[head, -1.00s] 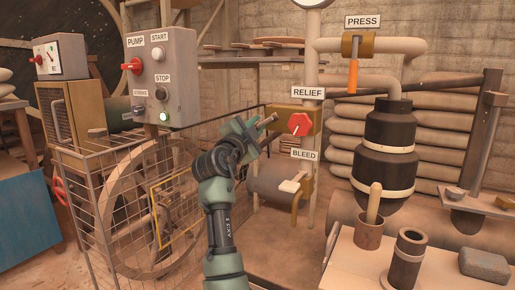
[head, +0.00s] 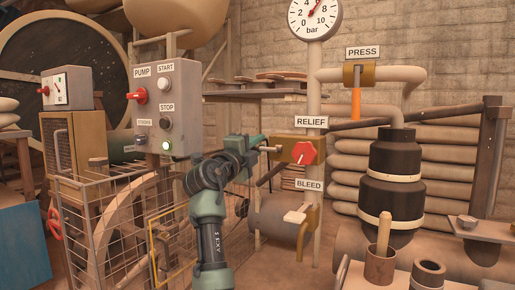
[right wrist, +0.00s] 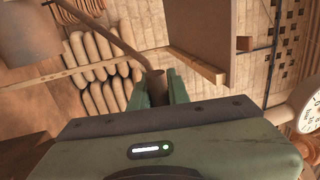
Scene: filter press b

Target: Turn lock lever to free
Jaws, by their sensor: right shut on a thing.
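The relief valve has a brass block (head: 286,149) with a red knob (head: 306,153) on its front, under the RELIEF label. No part in view is labelled as a lock lever. My right gripper (head: 262,147) is at the left side of the block, its fingers pointing right. In the right wrist view its jaws (right wrist: 157,90) are shut around a brown rod end, which I take as the lock lever (right wrist: 156,78). The fingers hide part of it. A dark bar (head: 270,175) slants below the block in the head view. My left gripper is not in view.
A pump control box (head: 166,105) with a lit green lamp stands left of my arm, above a wire cage (head: 115,235). The bleed valve's pale handle (head: 296,215) is just below. A pressure gauge (head: 314,18) is above. A vertical pipe (head: 314,85) stands behind the RELIEF label.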

